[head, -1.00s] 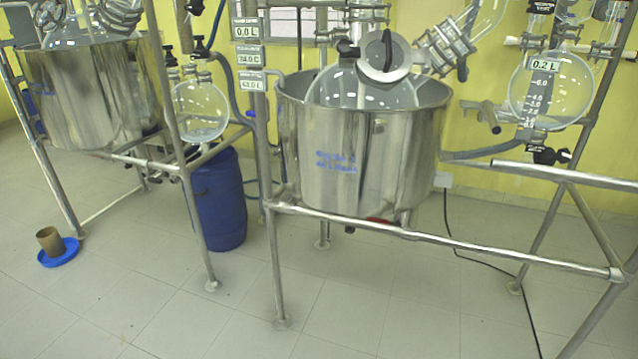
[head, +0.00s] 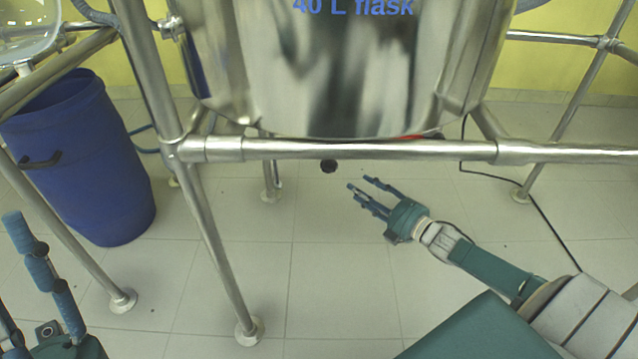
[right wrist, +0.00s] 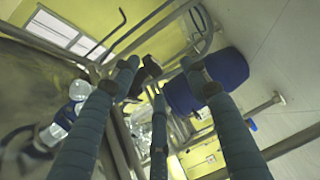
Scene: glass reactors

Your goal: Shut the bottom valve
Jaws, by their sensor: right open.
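The bottom valve shows as a small black knob (head: 328,166) just under the large steel vessel (head: 350,75), below the frame's front rail. My right gripper (head: 360,187) is open and empty, to the right of the knob and slightly lower, apart from it, with its fingers pointing left toward it. In the right wrist view, a dark knob-like shape (right wrist: 148,70) lies near the fingertips; the fingers partly hide it. My left gripper (head: 22,275) is at the lower left of the head view, cut by the edge, with its visible fingers apart and nothing seen between them.
A steel front rail (head: 350,150) runs across just above the knob. A frame leg (head: 215,255) stands to the left, with a blue drum (head: 85,160) beyond it. A black cable (head: 540,220) lies on the floor at right. Floor below the vessel is mostly clear.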

